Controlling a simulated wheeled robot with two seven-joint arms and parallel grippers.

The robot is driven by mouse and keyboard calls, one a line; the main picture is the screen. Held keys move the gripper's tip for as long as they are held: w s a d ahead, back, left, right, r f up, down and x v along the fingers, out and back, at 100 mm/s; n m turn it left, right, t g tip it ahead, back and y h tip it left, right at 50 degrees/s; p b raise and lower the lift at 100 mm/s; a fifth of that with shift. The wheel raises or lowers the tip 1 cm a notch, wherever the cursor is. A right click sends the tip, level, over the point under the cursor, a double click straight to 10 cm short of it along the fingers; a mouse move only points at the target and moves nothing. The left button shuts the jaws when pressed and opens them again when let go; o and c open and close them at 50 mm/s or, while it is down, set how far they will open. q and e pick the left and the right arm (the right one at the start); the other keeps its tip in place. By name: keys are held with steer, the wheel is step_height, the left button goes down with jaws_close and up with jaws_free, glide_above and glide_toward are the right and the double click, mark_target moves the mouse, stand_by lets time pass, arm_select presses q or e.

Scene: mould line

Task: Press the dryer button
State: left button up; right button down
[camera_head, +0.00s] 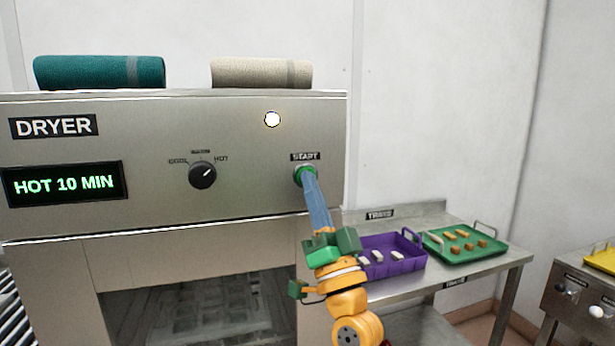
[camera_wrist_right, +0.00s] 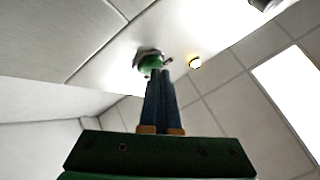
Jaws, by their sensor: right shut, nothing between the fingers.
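The dryer (camera_head: 250,140) is a large steel machine with a display (camera_head: 65,184) reading HOT 10 MIN and a black knob (camera_head: 202,175) with its pointer towards HOT. The green start button (camera_head: 305,172) sits under the START label at the panel's right. My right gripper (camera_head: 308,180) is shut and empty, its blue fingertips at the button and covering part of it. In the right wrist view the fingers (camera_wrist_right: 158,78) point at the green button (camera_wrist_right: 150,62). Whether they touch it I cannot tell. A round white lamp (camera_head: 272,119) shows above. My left gripper is not in view.
A teal rolled towel (camera_head: 99,72) and a beige one (camera_head: 261,73) lie on top of the dryer. On the steel table at right stand a purple tray (camera_head: 400,262) and a green tray (camera_head: 482,256) with small pieces. Another steel unit (camera_head: 575,302) stands at far right.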

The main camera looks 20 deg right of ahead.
steer(key=shift+s, duration=0.6)
steer(key=shift+p, duration=0.3)
steer(key=s+p, duration=0.2)
steer(key=s, duration=0.3)
steer(key=shift+d, duration=0.1)
